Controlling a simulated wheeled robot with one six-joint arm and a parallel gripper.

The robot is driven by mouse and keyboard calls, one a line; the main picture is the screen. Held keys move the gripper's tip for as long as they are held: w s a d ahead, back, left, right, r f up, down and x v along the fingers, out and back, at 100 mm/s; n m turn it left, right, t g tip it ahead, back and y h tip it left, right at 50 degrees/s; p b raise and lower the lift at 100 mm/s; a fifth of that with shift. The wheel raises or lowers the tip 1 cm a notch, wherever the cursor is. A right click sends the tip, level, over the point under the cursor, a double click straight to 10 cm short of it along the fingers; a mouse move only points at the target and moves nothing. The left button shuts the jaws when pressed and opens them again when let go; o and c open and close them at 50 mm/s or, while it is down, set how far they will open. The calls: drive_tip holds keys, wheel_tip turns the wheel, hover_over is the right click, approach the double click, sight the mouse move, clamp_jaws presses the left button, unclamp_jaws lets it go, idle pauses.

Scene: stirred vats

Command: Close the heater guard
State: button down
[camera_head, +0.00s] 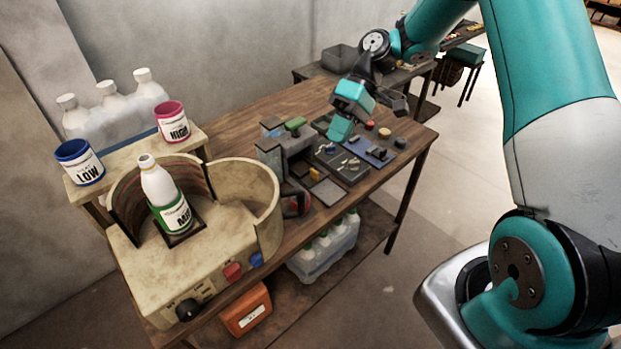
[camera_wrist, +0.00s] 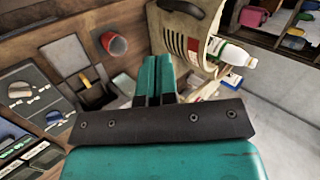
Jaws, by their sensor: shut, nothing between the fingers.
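The heater (camera_head: 185,285) is a beige unit on the near left of the bench in the head view, with a black knob and red and blue controls on its front. Its curved guard (camera_head: 262,192) stands open around a white bottle with a green label (camera_head: 165,195). The right-hand guard panel is swung outward, leaving the front uncovered. The guard also shows at the upper right of the wrist view, beside the bottle (camera_wrist: 232,52). My gripper (camera_head: 340,128) is shut and empty, above the bench equipment, right of and apart from the guard.
Control panels (camera_head: 342,162) and small devices lie below and left of my gripper. A blue LOW cup (camera_head: 80,160), a red HIGH cup (camera_head: 172,120) and white bottles (camera_head: 108,95) stand behind the heater. An orange box (camera_head: 246,308) sits on the lower shelf.

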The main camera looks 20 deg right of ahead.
drive_tip(key=p+x, duration=0.5)
drive_tip(key=x, duration=0.7)
drive_tip(key=shift+s+a+y, duration=0.3)
drive_tip(key=shift+s+a, duration=0.05)
drive_tip(key=shift+s+a+f, duration=0.1)
